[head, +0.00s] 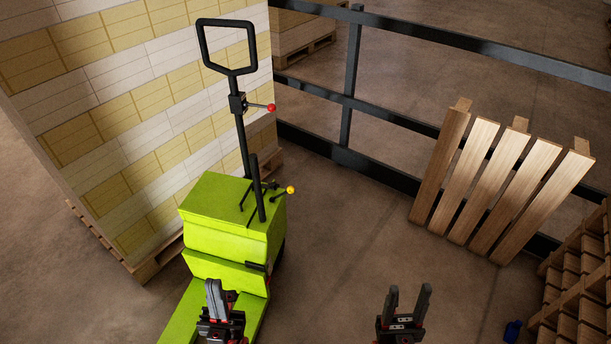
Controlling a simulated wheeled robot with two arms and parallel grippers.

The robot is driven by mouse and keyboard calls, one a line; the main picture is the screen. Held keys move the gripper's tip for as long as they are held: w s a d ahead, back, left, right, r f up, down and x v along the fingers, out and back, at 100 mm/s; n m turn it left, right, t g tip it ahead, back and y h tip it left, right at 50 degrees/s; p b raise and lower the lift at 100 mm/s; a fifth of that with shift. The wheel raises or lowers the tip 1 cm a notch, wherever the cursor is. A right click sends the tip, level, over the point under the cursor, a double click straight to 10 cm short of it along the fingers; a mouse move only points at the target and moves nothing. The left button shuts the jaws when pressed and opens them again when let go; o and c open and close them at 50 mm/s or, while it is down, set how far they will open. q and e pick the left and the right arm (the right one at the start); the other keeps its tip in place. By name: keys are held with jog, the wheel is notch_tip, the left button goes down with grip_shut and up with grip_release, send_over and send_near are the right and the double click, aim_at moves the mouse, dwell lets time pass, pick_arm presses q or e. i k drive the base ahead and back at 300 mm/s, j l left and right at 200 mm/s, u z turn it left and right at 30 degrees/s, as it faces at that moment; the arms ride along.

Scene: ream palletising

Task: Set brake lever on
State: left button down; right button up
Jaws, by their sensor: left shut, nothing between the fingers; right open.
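A lime green pallet truck (226,222) stands left of centre, with a tall black handle (229,46) rising from it. A lever with a red knob (271,107) sticks out to the right from the handle's shaft. A lever with a yellow knob (290,190) sticks out to the right, low at the top of the green body. Which lever is the brake I cannot tell. My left gripper (217,296) is shut and empty, in front of the truck's lower green part. My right gripper (407,300) is open and empty over the floor, right of the truck. Both are apart from the levers.
A tall stack of white and yellow reams (130,100) on a pallet stands behind the truck at left. A dark rail fence (349,90) runs along the back. A wooden pallet (485,185) leans against it; more pallets (580,280) are stacked at right. The middle floor is clear.

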aim_at(290, 189)
jog(key=i+l+u, duration=0.15)
jog(key=i+l, duration=0.9)
